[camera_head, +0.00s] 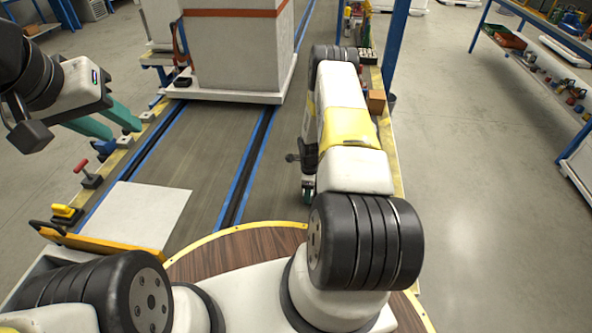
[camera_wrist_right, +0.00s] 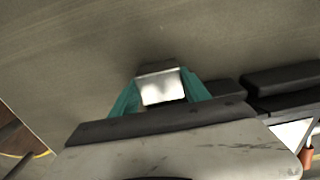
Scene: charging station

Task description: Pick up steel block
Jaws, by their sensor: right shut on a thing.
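The steel block (camera_wrist_right: 162,89) shows in the right wrist view as a small block with a bright, shiny front face and a darker far side. My right gripper (camera_wrist_right: 160,84) has its two teal fingers against the block's left and right sides and is shut on it. The block's lower part is hidden behind the gripper body. In the head view my right arm hides most of this gripper, and the block cannot be made out there.
A tall white cabinet (camera_head: 238,52) with an orange strap stands at the back on blue-edged floor tracks. A ledge with a red-handled clamp (camera_head: 86,174) runs along the left, near a white panel (camera_head: 140,214). A shelf (camera_head: 540,72) with parts is at right. Grey floor (camera_head: 470,190) is clear.

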